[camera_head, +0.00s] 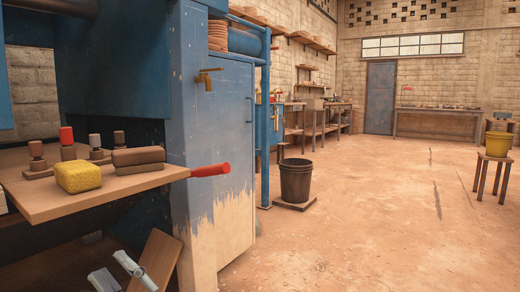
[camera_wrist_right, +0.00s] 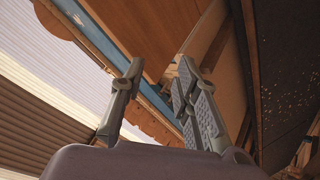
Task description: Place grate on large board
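I cannot make out a grate in either view. A broad wooden board or shelf (camera_head: 75,205) juts out at the left of the head view; I cannot tell whether it is the large board. My right gripper (camera_head: 118,277) is low at the bottom of the head view, below the front edge of this board. In the wrist view its two fingers (camera_wrist_right: 160,105) stand apart with nothing held between them. A brown wooden panel (camera_head: 157,260) leans just right of the gripper in the head view. My left gripper is not in view.
A yellow sponge (camera_head: 78,176), brown blocks (camera_head: 138,160) and several small stamp-like pieces sit on the wooden surface. A red handle (camera_head: 210,170) sticks out at its right. A blue cabinet (camera_head: 222,120) stands behind.

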